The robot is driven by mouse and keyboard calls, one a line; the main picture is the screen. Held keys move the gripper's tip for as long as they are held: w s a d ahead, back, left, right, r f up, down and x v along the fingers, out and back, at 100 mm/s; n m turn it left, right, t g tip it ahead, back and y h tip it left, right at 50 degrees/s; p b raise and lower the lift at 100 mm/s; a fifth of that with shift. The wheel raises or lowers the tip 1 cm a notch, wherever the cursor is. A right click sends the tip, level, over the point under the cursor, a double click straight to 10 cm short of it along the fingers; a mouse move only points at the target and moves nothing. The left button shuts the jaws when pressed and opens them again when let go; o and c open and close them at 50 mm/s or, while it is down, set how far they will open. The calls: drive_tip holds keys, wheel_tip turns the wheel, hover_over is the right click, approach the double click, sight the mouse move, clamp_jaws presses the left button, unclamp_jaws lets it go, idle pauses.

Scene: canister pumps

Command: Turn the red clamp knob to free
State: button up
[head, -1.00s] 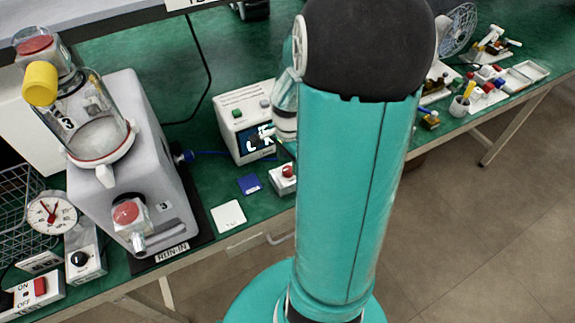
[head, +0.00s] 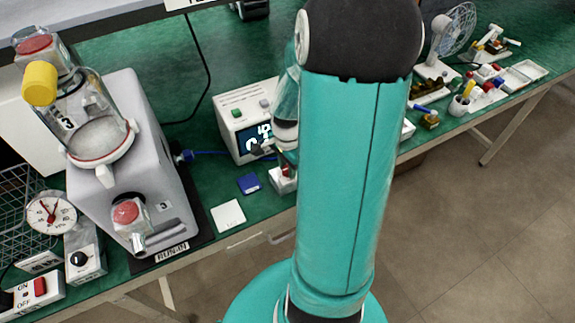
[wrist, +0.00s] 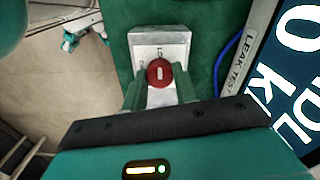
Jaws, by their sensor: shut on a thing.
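The red clamp knob (wrist: 160,73) sits on a pale block (wrist: 158,38) with lettering. A white bar marks the knob's face and runs nearly upright in the wrist view. The two fingers of my gripper (wrist: 160,82) stand on either side of the knob, shut on it. In the head view my gripper (head: 286,157) is low over the block (head: 282,183), and the knob is mostly hidden by the fingers. Part of the lettering on the block is covered.
A leak tester (head: 247,122) with a lit screen stands just behind the block. A blue pad (head: 249,183) and a white card (head: 228,215) lie to the left. A large grey pump (head: 135,165) stands further left. The bench edge is close in front.

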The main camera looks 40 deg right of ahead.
drive_tip(key=shift+n, duration=0.3)
drive_tip(key=n, duration=0.8)
drive_tip(key=shift+n, duration=0.3)
drive_tip(key=n, duration=0.4)
drive_tip(key=shift+n, duration=2.4)
drive_tip(key=o, duration=1)
drive_tip(key=shift+c, duration=0.2)
drive_tip(key=shift+r, duration=0.15)
